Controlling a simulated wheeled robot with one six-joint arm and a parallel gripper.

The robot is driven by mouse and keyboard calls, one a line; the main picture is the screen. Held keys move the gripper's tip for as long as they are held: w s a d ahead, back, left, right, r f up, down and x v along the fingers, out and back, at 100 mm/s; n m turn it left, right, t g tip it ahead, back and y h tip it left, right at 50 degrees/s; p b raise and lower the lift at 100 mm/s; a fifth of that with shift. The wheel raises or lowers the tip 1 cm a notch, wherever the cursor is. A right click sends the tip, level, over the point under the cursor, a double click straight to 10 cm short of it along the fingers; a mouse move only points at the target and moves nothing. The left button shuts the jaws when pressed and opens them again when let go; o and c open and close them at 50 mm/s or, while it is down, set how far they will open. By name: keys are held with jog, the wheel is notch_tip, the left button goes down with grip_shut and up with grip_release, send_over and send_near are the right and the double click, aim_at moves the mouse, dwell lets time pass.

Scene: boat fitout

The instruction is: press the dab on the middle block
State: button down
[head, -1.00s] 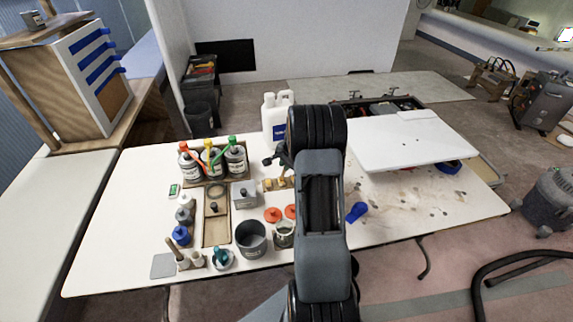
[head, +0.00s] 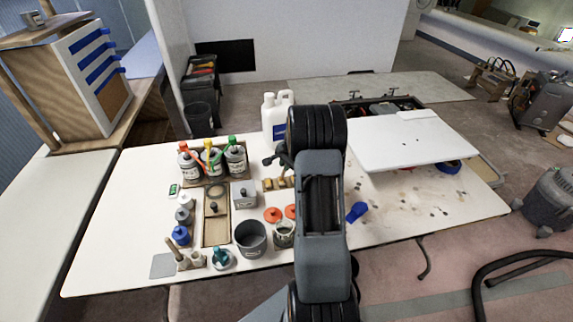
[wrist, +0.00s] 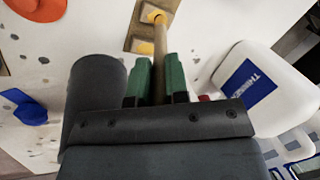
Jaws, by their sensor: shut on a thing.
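My gripper (wrist: 157,70) has green fingers shut on a round wooden stick (wrist: 160,45) in the wrist view. The stick points away from the gripper, and its far end overlaps a yellow dab (wrist: 153,15) on a wooden block (wrist: 143,10). I cannot tell whether it touches. A second block (wrist: 140,46) with a yellow patch lies nearer, partly behind the stick. In the head view, small wooden blocks (head: 268,185) show left of my arm. My arm hides part of the row, and the gripper's fingers are hidden there, so I cannot tell which block is the middle one.
A white jug (wrist: 290,75) stands right of the stick, and it also shows in the head view (head: 270,118). Orange lids (head: 272,215), a grey tin (head: 243,195) and a dark cup (head: 251,238) stand close by. A white panel (head: 415,140) lies right of my arm.

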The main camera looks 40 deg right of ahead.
jog(key=shift+r+p, duration=2.35)
jog(key=shift+r, duration=1.15)
